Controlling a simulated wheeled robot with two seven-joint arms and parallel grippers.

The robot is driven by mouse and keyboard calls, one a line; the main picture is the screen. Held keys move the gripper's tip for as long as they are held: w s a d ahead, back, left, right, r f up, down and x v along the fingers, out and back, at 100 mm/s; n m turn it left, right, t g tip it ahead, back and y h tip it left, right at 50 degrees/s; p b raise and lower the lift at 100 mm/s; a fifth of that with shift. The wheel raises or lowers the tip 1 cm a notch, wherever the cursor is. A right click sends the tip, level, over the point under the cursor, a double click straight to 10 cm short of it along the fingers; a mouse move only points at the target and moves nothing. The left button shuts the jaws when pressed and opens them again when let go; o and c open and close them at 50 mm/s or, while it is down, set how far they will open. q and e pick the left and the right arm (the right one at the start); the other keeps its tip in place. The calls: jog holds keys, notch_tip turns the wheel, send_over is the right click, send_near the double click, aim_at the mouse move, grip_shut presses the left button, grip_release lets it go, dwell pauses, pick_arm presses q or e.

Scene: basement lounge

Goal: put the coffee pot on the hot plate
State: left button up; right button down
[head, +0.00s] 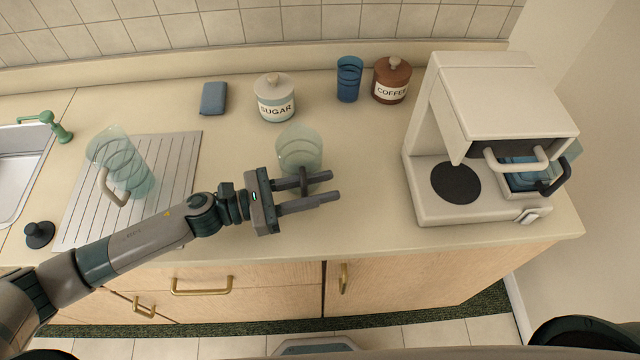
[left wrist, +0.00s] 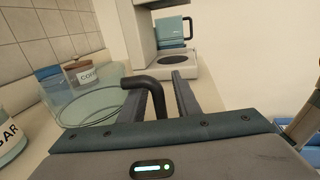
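The coffee pot (head: 298,148) is clear greenish glass and stands on the counter, with a dark handle toward me. In the left wrist view its glass body (left wrist: 92,105) lies left of the black handle. My left gripper (head: 322,190) is open, fingers pointing right, with the handle at the fingers. In the left wrist view a gap shows between the handle and the right finger. The hot plate (head: 456,182) is a bare dark disc on the base of the white coffee maker (head: 500,85); it also shows in the left wrist view (left wrist: 178,59). My right gripper is not in view.
Behind the pot stand a sugar jar (head: 275,98), a blue cup (head: 349,80) and a brown coffee jar (head: 391,80). The counter between pot and coffee maker is clear.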

pick_arm(q)
jog(key=shift+r, duration=0.1)
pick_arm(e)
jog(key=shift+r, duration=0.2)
